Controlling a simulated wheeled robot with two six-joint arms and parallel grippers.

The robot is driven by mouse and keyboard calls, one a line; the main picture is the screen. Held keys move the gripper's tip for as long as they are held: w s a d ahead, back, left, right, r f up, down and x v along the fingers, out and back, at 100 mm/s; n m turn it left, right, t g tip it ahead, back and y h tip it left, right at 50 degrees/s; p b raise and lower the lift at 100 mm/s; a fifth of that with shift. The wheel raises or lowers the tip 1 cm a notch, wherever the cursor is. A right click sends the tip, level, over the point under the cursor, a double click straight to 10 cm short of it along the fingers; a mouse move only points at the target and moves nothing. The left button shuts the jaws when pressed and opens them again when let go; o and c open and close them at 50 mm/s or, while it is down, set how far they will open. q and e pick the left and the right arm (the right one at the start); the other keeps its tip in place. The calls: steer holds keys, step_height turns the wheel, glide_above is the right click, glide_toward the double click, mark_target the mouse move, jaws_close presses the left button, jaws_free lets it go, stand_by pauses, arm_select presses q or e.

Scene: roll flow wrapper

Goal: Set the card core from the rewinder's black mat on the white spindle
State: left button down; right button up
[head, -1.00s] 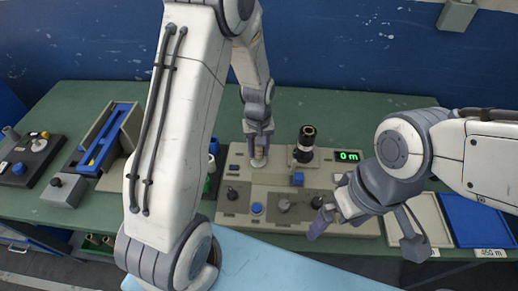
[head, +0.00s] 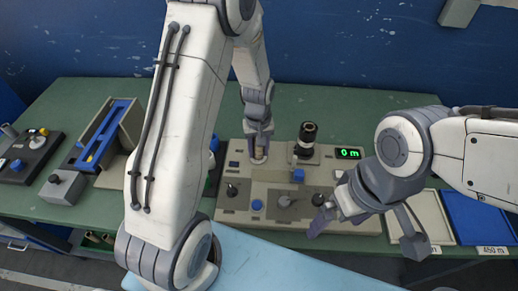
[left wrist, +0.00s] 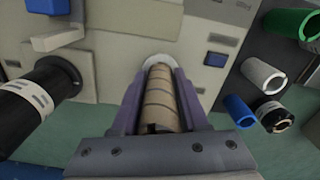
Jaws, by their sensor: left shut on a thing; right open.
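The tan, spiral-wound card core (left wrist: 160,100) is held lengthwise between the purple fingers of my left gripper (left wrist: 160,88), which is shut on it. In the head view, my left gripper (head: 259,132) points down with the core (head: 260,150) upright below it. The far end of the core meets a round white part (left wrist: 157,60), probably the white spindle's base. Whether the core is around the spindle or just above it, I cannot tell. The black mat (left wrist: 254,62) shows at right in the left wrist view. My right gripper (head: 324,213) is open over the console's front right.
A black cylinder with a white band (head: 305,140) stands right of my left gripper. Green (left wrist: 290,20), white (left wrist: 262,74) and blue (left wrist: 239,111) tubes stand on the mat. Knobs and a blue button (head: 256,205) dot the beige console. A green display (head: 348,154) reads 0 m.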

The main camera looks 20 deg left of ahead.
arm_select(q)
jaws_free()
stand_by(0.5)
step_height(320, 180, up, 8)
steer(key=p, duration=0.7)
steer(key=shift+f, duration=0.1)
stand_by(0.3)
step_height(320, 180, down, 8)
steer(key=b, duration=0.7)
